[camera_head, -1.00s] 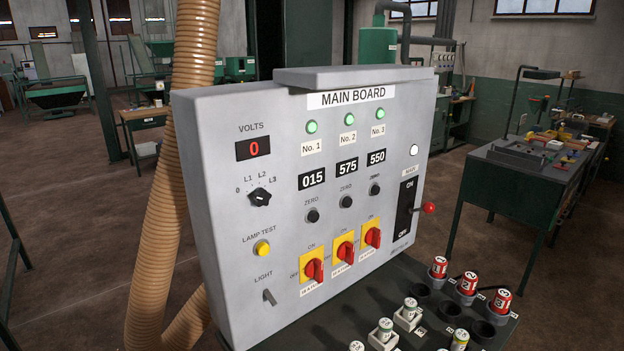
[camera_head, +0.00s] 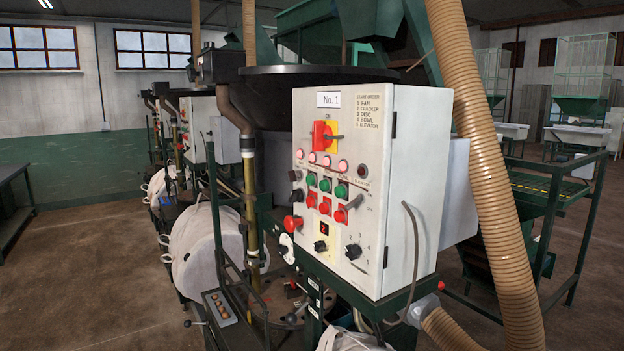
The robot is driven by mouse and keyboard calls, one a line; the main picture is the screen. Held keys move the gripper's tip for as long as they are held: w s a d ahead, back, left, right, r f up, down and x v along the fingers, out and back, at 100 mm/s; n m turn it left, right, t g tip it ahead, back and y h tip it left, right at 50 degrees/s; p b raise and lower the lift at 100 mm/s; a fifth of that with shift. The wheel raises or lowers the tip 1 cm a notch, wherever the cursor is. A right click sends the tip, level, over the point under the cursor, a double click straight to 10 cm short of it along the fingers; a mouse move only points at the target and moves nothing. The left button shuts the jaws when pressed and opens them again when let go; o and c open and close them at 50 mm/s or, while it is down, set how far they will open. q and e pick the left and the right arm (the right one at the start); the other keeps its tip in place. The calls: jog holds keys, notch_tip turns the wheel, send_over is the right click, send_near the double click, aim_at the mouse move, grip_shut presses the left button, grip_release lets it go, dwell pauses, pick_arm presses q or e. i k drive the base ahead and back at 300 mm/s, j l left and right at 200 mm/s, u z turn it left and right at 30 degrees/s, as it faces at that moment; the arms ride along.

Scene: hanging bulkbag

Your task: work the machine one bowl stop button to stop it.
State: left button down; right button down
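The machine one control box (camera_head: 345,190), a pale grey cabinet labelled "No. 1", stands in the middle of the head view. Its front has a row of green buttons (camera_head: 325,185) above a row of red buttons (camera_head: 325,206). The labels by the buttons are too small to read, so I cannot tell which red one is the bowl stop. Above them is a row of pinkish lit lamps (camera_head: 326,161) with a dark lamp (camera_head: 362,170) at its right end. A red mushroom button (camera_head: 293,222) is at the lower left. Neither of my grippers is in view.
A red and yellow rotary switch (camera_head: 326,136) is near the box's top. A start-order list (camera_head: 369,107) names fan, cracker, disc, bowl, elevator. A ribbed tan hose (camera_head: 485,150) hangs at right. White bags (camera_head: 205,252) and green frames stand left. Floor is open at far left.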

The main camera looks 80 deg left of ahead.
aim_at(339, 216)
jog(key=l+u, duration=0.1)
jog(key=u, duration=2.25)
jog(key=j, duration=0.1)
